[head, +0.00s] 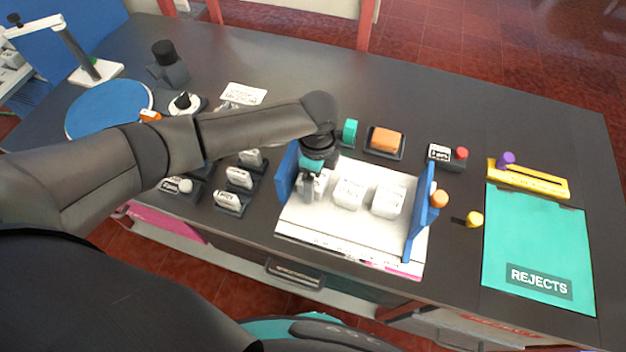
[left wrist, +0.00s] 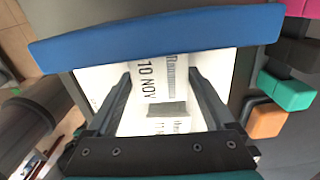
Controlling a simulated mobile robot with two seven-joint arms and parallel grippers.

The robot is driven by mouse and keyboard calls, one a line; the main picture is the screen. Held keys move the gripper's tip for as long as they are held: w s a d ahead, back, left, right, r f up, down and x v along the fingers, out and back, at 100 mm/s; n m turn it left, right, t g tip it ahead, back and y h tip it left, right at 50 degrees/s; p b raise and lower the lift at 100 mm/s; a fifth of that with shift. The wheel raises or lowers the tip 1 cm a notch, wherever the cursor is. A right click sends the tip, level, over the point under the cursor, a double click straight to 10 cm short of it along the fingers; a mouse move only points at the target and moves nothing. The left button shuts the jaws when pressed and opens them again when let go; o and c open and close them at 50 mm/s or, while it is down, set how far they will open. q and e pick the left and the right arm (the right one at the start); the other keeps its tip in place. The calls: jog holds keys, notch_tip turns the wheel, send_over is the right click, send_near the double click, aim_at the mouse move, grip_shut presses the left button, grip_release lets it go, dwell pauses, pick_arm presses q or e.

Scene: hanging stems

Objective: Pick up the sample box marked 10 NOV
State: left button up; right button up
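In the left wrist view, a white sample box (left wrist: 150,85) marked 10 NOV lies between my left gripper's fingers. In the head view, my left gripper (head: 314,190) points down over the left end of a row of white boxes, beside a blue upright end plate (head: 287,172). Its fingers stand apart in the wrist view, with the box between them; whether they touch it I cannot tell. Two more white boxes, a middle one (head: 349,192) and a right one (head: 388,200), stand to the right. My right gripper is not in view.
The boxes stand on a white board (head: 345,232) with another blue end plate (head: 420,212) at its right. Several small labelled blocks (head: 239,177) stand left. An orange block (head: 386,140) sits behind. A teal REJECTS mat (head: 537,245) lies far right.

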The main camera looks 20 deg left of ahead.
pick_arm(q)
jog(key=c, duration=1)
jog(key=shift+c, duration=0.5)
jog(key=shift+r, duration=0.15)
